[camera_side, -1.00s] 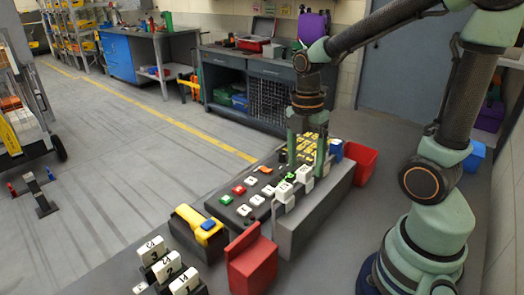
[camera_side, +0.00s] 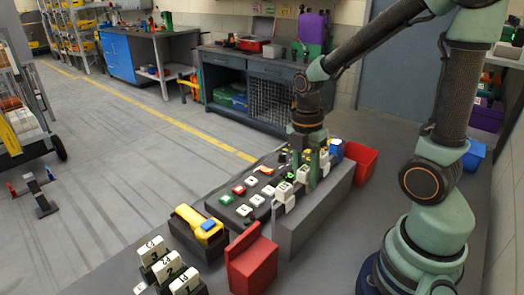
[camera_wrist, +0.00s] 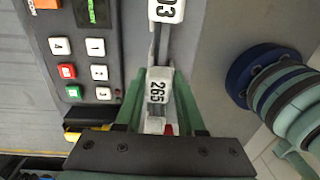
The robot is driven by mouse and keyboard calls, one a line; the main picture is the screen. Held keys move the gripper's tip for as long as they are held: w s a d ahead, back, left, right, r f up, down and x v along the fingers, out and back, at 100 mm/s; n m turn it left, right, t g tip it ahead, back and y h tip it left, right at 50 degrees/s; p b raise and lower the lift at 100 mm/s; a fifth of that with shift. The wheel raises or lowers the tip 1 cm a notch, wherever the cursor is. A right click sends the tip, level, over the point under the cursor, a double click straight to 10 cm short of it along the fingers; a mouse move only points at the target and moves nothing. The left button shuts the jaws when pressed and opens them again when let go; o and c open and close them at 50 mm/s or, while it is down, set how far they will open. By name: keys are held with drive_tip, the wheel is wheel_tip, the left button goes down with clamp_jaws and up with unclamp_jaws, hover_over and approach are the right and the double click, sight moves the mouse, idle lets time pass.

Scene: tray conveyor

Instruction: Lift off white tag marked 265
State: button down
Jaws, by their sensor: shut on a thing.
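The white tag marked 265 (camera_wrist: 158,92) stands between the two fingers of my gripper (camera_wrist: 157,104) in the wrist view, its number facing the camera. My gripper (camera_side: 305,168) is shut on it, low over the grey block (camera_side: 302,218) in the side view. The fingers partly cover the tags there, and the number is too small to read in that view. A second white tag ending in 03 (camera_wrist: 167,10) stands apart from it, along the same slot, at the top of the wrist view. The lower end of the held tag is hard to make out.
A keypad panel (camera_wrist: 84,20) with white, red and green buttons lies left of the slot. A yellow device (camera_side: 207,225), a red holder (camera_side: 252,262) and more white tags (camera_side: 168,265) stand in front. A red bin (camera_side: 361,160) is behind.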

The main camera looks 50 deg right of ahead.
drive_tip(key=shift+r, duration=0.1)
wheel_tip(320, 180, up, 12)
drive_tip(key=f, duration=0.1)
drive_tip(key=s, duration=1.3)
drive_tip(key=shift+s+r, duration=0.15)
drive_tip(key=shift+r, duration=0.2)
drive_tip(key=shift+r, duration=0.15)
wheel_tip(320, 180, up, 6)
drive_tip(key=shift+r, duration=0.15)
idle(0.9)
